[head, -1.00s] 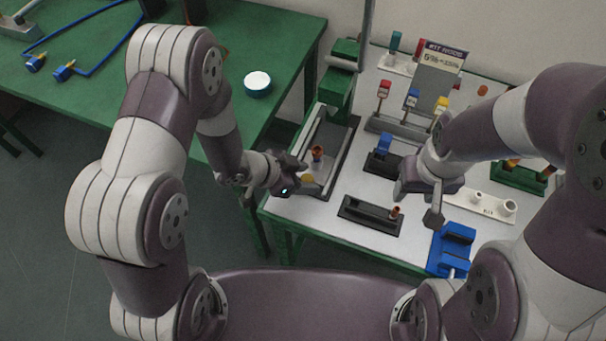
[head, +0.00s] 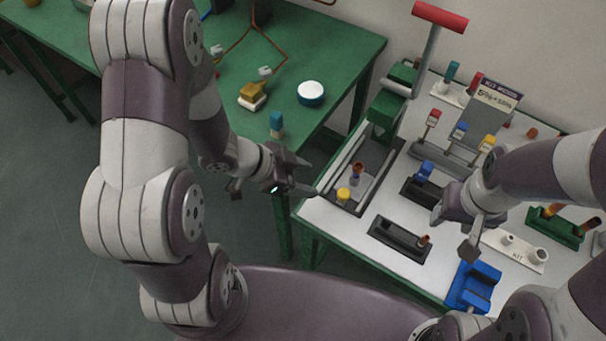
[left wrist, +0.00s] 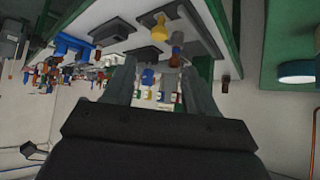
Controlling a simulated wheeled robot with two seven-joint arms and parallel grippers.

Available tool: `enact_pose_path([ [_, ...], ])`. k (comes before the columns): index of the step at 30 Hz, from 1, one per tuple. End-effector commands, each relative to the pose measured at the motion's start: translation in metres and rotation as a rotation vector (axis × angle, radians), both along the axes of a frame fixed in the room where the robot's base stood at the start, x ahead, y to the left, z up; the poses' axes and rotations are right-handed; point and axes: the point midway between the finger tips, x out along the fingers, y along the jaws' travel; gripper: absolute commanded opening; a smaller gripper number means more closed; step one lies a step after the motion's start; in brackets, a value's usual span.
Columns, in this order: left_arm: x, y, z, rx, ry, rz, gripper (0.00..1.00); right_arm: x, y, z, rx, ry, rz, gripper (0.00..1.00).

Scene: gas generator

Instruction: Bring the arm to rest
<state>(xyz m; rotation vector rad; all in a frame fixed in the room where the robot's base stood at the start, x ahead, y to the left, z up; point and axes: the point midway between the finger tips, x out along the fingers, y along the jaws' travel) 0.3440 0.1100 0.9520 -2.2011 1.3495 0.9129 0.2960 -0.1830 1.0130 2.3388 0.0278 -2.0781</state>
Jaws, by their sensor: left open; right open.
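My left gripper (head: 312,180) is open and empty at the left edge of the white-topped table (head: 330,232), beside a grey fixture (head: 378,190). A yellow-topped piece (head: 343,195) and a copper-topped piece (head: 357,170) stand in that fixture, to the right of the fingertips. In the left wrist view the two fingers (left wrist: 160,85) are apart, with the table parts showing beyond them. My right gripper (head: 455,236) is open over the right part of the table, between a black holder (head: 400,240) and a white KIT block (head: 515,250); nothing shows between its fingers.
A blue block (head: 474,287) sits at the table's front. A rack with several coloured-top pieces (head: 445,155) and a sign (head: 492,108) stand behind. A green press with a red handle (head: 440,16) rises at the back. The green table (head: 345,60) at left holds a white-topped round container (head: 311,92).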

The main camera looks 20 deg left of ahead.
Motion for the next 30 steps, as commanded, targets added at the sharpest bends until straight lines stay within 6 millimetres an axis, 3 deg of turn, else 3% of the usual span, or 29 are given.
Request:
enact_pose_path([
  [10, -0.001, 0.004, -0.005, 0.030, 0.007, 0.002, 0.56, 0.000, 0.000, 0.000, 0.000, 0.000, 0.000, 0.53],
  [11, 0.001, 0.011, -0.010, 0.065, 0.020, 0.028, 0.56, 0.000, 0.000, 0.000, 0.000, 0.000, 0.000, 0.53],
  [14, 0.004, 0.064, -0.028, 0.280, 0.127, 0.276, 0.56, 0.000, 0.000, 0.000, 0.000, 0.000, 0.000, 0.53],
  [16, -0.002, 0.105, -0.022, 0.432, 0.236, 0.515, 0.56, 0.000, 0.000, 0.000, 0.000, 0.000, 0.000, 0.53],
  [18, -0.021, 0.124, -0.006, 0.512, 0.372, 0.735, 0.56, 0.000, 0.000, 0.000, 0.000, 0.000, 0.000, 0.53],
  [20, -0.040, 0.123, 0.010, 0.520, 0.491, 0.883, 0.56, 0.000, 0.000, 0.000, 0.000, 0.000, 0.000, 0.53],
  [23, -0.059, 0.099, 0.036, 0.451, 0.634, 1.029, 0.56, 0.000, 0.000, 0.000, 0.000, 0.000, 0.000, 0.53],
  [26, -0.052, 0.078, 0.058, 0.369, 0.620, 1.060, 0.56, 0.000, 0.000, 0.000, 0.000, 0.000, 0.000, 0.53],
  [30, -0.049, 0.072, 0.062, 0.370, 0.594, 1.033, 0.56, 0.000, 0.000, 0.000, 0.000, 0.000, 0.000, 0.53],
])
